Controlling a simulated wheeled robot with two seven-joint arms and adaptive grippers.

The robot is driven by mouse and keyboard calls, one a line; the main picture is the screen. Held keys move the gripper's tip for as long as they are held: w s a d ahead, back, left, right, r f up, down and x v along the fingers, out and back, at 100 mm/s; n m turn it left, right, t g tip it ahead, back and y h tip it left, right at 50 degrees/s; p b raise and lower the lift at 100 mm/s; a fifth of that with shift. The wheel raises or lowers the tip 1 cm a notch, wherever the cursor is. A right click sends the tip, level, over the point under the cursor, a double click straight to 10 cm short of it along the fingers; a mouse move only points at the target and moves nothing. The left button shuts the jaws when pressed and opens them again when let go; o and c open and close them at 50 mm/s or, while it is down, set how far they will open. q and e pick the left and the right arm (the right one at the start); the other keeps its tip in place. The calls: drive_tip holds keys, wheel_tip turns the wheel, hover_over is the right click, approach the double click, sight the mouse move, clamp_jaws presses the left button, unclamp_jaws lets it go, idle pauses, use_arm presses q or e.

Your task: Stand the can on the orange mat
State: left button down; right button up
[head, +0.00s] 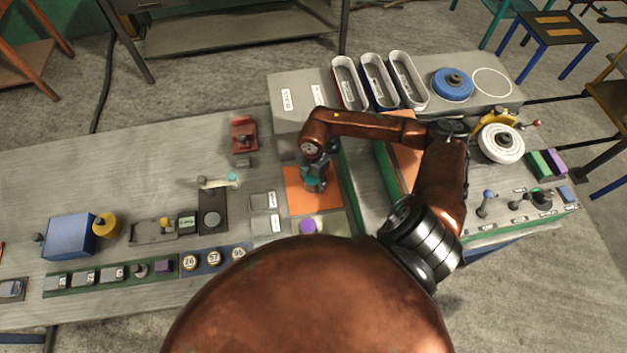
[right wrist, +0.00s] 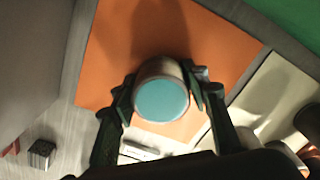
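The can (right wrist: 162,101) has a teal top and a pale side. It shows between the two fingers of my right gripper (right wrist: 163,92), which touch it on both sides. In the head view my right gripper (head: 314,184) points down over the orange mat (head: 296,203), and only a little teal of the can shows there. The orange mat (right wrist: 120,55) lies under and around the can in the right wrist view. I cannot tell whether the can's base touches the mat. My left gripper is not in view.
A purple disc (head: 307,227) lies just in front of the mat. Grey blocks (head: 264,201) sit to its left, and a grey box (head: 297,98) with slotted bins (head: 378,82) stands behind. A red holder (head: 244,134) is at the back left. A green-edged raised panel (head: 356,185) borders the mat's right.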

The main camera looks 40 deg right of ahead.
sight(313, 177)
drive_tip(key=o, duration=0.4)
drive_tip(key=shift+c, duration=0.2)
drive_tip(key=shift+r, duration=0.15)
wheel_tip(313, 177, up, 12)
drive_tip(key=shift+r, duration=0.1)
idle(0.5)
